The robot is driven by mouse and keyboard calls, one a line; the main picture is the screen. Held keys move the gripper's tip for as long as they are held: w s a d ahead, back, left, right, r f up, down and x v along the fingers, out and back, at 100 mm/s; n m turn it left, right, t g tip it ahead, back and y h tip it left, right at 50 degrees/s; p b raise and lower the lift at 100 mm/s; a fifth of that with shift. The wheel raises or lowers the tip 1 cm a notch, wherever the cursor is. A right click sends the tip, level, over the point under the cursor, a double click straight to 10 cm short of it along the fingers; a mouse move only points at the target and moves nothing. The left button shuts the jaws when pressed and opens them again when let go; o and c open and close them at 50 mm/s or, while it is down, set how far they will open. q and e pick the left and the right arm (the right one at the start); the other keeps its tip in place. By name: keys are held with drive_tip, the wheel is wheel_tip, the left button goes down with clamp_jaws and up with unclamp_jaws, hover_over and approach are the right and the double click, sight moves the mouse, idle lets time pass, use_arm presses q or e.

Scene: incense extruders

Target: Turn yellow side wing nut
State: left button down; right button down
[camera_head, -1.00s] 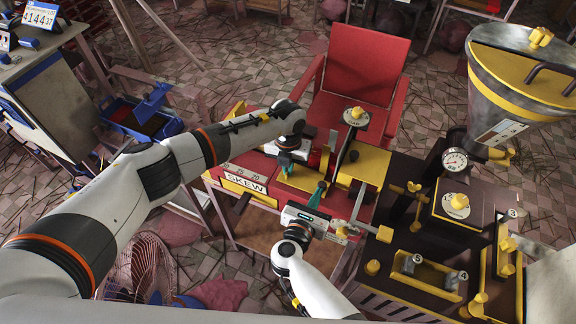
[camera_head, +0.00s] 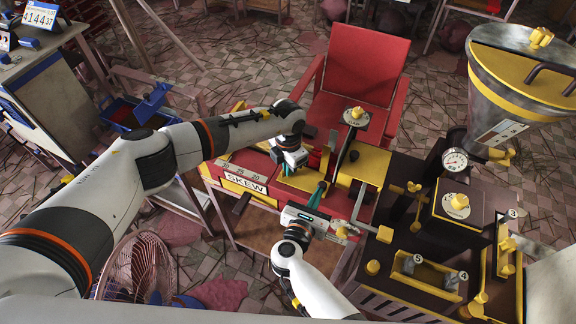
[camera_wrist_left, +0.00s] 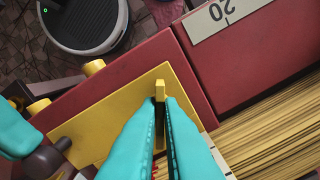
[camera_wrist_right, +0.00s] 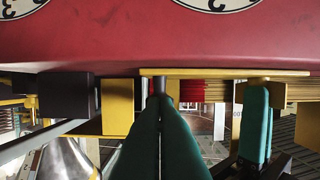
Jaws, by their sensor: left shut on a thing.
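The yellow side wing nut (camera_wrist_left: 160,90) shows as a thin upright yellow tab in front of a yellow plate (camera_wrist_left: 108,98) in the left wrist view. My left gripper (camera_head: 290,169) is shut on it, with the teal fingers (camera_wrist_left: 162,104) close on both sides of the tab. My right gripper (camera_head: 320,188) is close by at the front of the red machine. Its teal fingers (camera_wrist_right: 161,100) are together in the right wrist view, with a dark post (camera_wrist_right: 163,86) just beyond their tips. Whether they touch the post is unclear.
The red extruder body (camera_head: 242,166) carries a SKEW label (camera_head: 245,185). A dark and yellow machine (camera_head: 425,218) with a hopper (camera_head: 520,80) stands at the right. A fan (camera_head: 140,270) stands on the floor at lower left.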

idle(0.5)
use_arm(q)
drive_tip(key=c, duration=1.6)
unclamp_jaws()
wheel_tip(320, 180, up, 12)
drive_tip(key=shift+r, duration=0.1)
